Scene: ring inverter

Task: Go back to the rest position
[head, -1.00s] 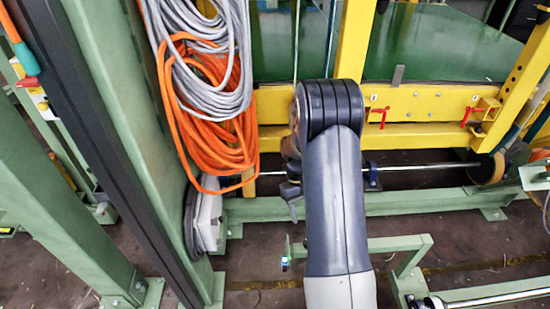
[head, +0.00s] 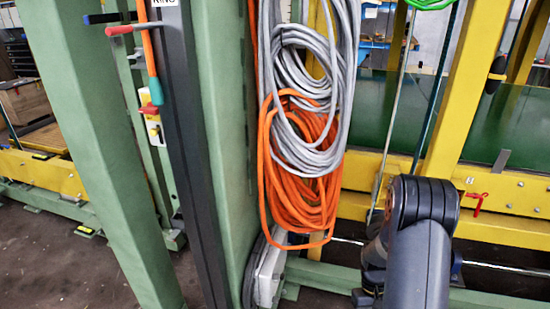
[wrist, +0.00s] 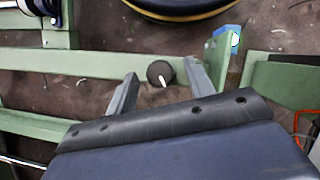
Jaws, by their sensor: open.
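My gripper (wrist: 160,70) is open in the wrist view, its two grey fingers spread apart and pointing toward a green beam (wrist: 100,62) over the floor. A black round knob (wrist: 158,75) with a white mark appears between the fingertips, clear of both fingers in the picture. I cannot tell its depth. In the head view my dark arm (head: 420,235) stands at the lower right, and the gripper itself cannot be made out there.
Orange cable (head: 300,200) and grey cable (head: 315,100) hang on a green post (head: 228,150) left of my arm. A yellow frame (head: 465,90) stands behind it. A green upright (head: 95,150) is at the left, with open floor (head: 85,270) beside it.

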